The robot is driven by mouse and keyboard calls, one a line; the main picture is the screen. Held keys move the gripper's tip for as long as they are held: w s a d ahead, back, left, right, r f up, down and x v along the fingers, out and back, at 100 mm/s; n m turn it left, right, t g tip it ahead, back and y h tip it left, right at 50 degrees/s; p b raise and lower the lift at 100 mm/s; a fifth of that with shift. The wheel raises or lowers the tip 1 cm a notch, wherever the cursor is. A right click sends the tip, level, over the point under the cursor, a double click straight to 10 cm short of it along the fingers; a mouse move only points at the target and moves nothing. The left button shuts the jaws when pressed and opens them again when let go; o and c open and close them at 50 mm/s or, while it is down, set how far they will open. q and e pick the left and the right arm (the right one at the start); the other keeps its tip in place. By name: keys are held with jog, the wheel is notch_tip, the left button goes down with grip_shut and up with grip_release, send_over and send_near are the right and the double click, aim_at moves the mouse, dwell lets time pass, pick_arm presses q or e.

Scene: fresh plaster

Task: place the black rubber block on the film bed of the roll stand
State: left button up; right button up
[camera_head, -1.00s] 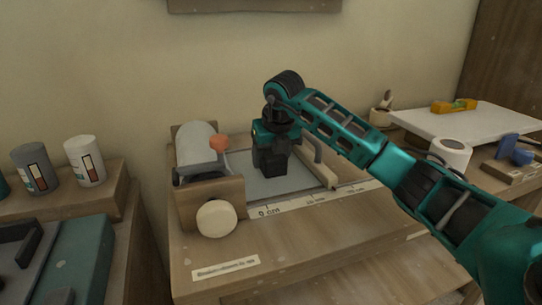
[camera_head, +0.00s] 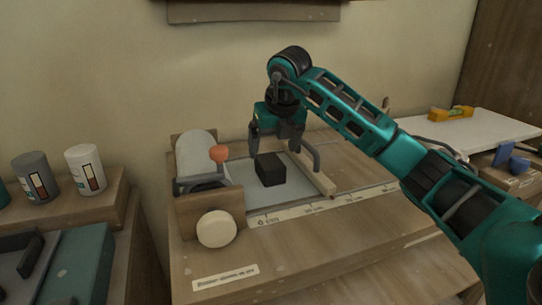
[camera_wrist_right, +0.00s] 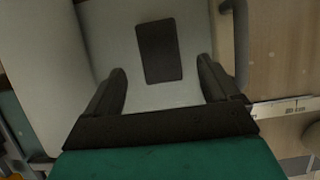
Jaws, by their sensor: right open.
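The black rubber block (camera_head: 270,169) rests on the pale grey film bed (camera_head: 249,200) of the roll stand (camera_head: 209,211). In the right wrist view the block (camera_wrist_right: 159,51) lies flat on the bed (camera_wrist_right: 140,98), clear of the fingers. My right gripper (camera_head: 277,147) is open and empty, above and behind the block in the head view. In the wrist view its two fingers (camera_wrist_right: 163,88) are spread wide, with a gap to the block. The left gripper is not in view.
The white film roll (camera_head: 196,155), a red-knobbed lever (camera_head: 219,154) and a round cream knob (camera_head: 216,229) are at the stand's left. A raised handle (camera_head: 315,157) is at the bed's right. Cans (camera_head: 85,169) stand at far left.

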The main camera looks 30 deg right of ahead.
jog(key=v, duration=0.5)
dwell(0.5)
